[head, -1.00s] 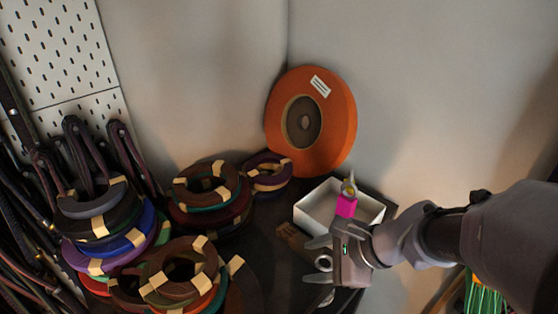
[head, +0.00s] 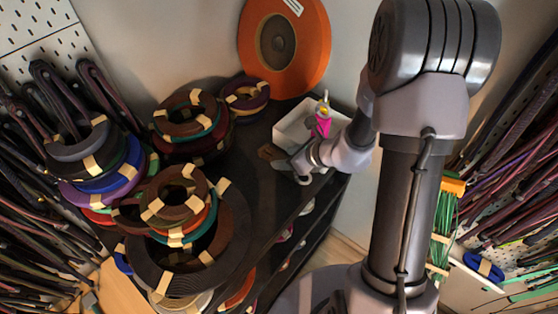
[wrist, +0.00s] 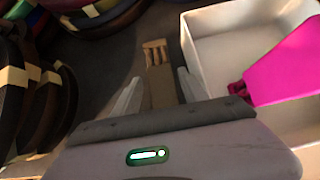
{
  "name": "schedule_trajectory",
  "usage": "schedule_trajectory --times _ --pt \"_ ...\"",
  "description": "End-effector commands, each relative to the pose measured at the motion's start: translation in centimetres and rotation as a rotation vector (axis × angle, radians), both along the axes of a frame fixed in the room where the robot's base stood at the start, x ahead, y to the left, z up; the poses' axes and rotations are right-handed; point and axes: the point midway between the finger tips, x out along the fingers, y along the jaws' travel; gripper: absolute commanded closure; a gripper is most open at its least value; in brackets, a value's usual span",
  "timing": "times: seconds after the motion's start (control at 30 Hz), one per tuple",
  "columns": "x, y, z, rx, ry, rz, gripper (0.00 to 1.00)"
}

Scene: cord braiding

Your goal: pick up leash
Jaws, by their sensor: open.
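No single thing stands out as the leash. Dark looped straps (head: 52,85) hang at the left of the head view, and more straps (head: 520,140) hang at the right; either could be leashes. My gripper (head: 292,172) is low over the dark bench top, by the near left side of a white open box (head: 291,127). In the wrist view my gripper (wrist: 158,78) is open, with a flat brown piece with a slotted end (wrist: 160,85) showing between its fingers. I cannot tell whether they touch it. That brown piece (head: 270,152) is partly hidden in the head view.
Stacked coils of coloured strap (head: 180,195) cover the bench's left part. A large orange disc (head: 308,45) leans on the back wall. A magenta-bodied thing (head: 322,125) stands up at the white box. Green cords (head: 443,225) hang at the right. Bare bench top (head: 262,190) lies left of my gripper.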

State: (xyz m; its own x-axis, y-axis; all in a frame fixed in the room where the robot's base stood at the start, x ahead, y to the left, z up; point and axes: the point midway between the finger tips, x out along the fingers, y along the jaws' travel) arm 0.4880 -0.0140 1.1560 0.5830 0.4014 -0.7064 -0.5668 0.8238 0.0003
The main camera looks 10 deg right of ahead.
Motion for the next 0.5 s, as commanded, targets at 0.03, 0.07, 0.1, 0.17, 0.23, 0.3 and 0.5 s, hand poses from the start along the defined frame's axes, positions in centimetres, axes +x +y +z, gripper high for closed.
schedule_trajectory --times 0.03,0.07,0.1,0.17,0.23,0.3,0.5 --pt "0.49 0.48 -0.73 0.001 0.002 0.003 0.49" --pt "0.77 0.64 -1.07 0.001 0.002 0.003 0.49" --pt "1.06 0.82 -1.36 0.000 0.000 0.003 0.49" --pt "1.30 0.96 -1.58 0.000 0.000 0.001 0.49" --pt "1.35 0.96 -1.61 -0.001 0.000 0.001 0.49" --pt "1.34 0.94 -1.56 -0.001 0.000 0.001 0.49" --pt "1.32 0.94 -1.55 -0.001 0.000 0.001 0.79"
